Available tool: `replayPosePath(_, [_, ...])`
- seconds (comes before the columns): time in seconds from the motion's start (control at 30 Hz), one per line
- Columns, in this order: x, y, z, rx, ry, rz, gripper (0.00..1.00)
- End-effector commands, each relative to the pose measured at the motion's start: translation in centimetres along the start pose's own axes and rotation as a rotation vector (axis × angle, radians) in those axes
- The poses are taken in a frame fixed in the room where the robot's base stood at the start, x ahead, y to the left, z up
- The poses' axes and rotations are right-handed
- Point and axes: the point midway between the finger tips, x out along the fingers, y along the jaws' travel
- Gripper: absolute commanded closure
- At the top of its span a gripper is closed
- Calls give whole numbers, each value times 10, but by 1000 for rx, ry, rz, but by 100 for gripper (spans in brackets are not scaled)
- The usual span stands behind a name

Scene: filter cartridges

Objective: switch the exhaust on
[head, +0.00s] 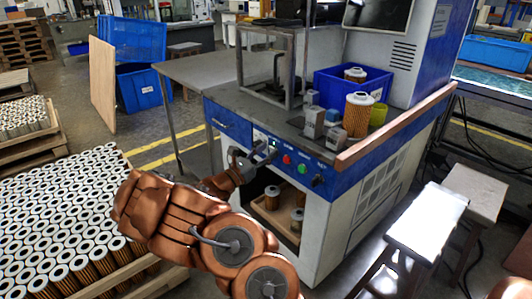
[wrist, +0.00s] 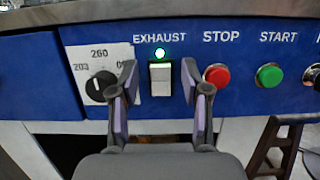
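The exhaust switch (wrist: 160,76) is a white rocker on the blue panel under the label EXHAUST. The small round lamp (wrist: 160,53) above it glows green. My gripper (wrist: 158,82) is open, with one finger on each side of the rocker and nothing held. I cannot tell whether the fingers touch the panel. In the head view my gripper (head: 257,156) is at the front panel of the workstation, left of the red button. The rocker is too small to make out in that view.
Right of the rocker are a red STOP button (wrist: 217,76) and a green START button (wrist: 269,76). A black dial (wrist: 100,87) is on the left. Above the panel, the worktop (head: 225,92) carries a blue bin (head: 328,92) and a filter cartridge (head: 358,115). White stools (head: 425,225) stand to the right.

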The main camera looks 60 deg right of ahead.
Motion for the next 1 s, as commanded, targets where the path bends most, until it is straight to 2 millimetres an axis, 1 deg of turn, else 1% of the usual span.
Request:
replayPosePath(0.27, [-1,0,0,0,1,0,52])
replayPosePath(0.37, [-5,0,0,0,1,1,52])
replayPosePath(0.47, [-14,1,0,0,2,3,52])
replayPosePath(1.0, [-94,1,-1,-1,2,3,52])
